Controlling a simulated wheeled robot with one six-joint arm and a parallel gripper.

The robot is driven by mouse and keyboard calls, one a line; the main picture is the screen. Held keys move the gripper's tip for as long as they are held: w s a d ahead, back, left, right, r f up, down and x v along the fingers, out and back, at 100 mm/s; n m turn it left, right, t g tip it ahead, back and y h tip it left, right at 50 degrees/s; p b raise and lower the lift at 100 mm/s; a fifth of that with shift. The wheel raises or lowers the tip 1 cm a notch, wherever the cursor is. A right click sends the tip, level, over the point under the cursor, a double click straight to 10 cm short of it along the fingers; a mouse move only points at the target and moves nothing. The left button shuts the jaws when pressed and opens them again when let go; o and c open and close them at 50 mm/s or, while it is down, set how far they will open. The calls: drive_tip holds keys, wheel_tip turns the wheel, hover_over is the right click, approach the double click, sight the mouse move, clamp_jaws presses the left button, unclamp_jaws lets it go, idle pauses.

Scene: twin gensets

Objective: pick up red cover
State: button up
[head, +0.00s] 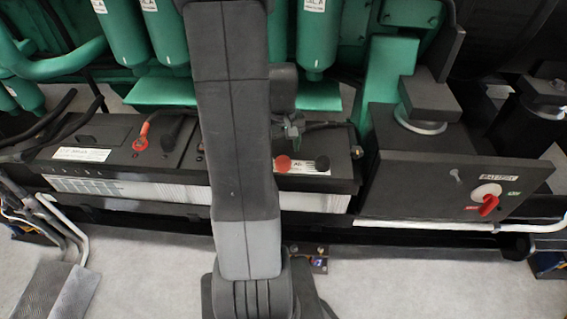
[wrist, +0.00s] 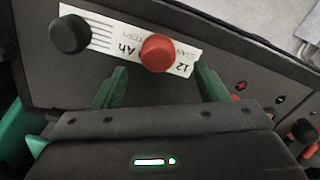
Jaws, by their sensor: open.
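In the wrist view the red cover (wrist: 158,52) lies over a white label, ahead of and between my green fingertips. My gripper (wrist: 161,72) is open with nothing held. In the head view my gripper (head: 288,128) is partly hidden by my arm, just above and behind the red cover.
A black cap (wrist: 69,34) sits left of the red cover in the wrist view. A dark switch box (head: 450,185) with a red rotary handle (head: 488,205) stands to the right. Grey floor (head: 400,285) is open in front.

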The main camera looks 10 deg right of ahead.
sight(283, 159)
wheel_tip(283, 159, down, 5)
drive_tip(key=shift+s+d+f, duration=0.1)
drive_tip(key=shift+d, duration=0.05)
drive_tip(key=c, duration=1)
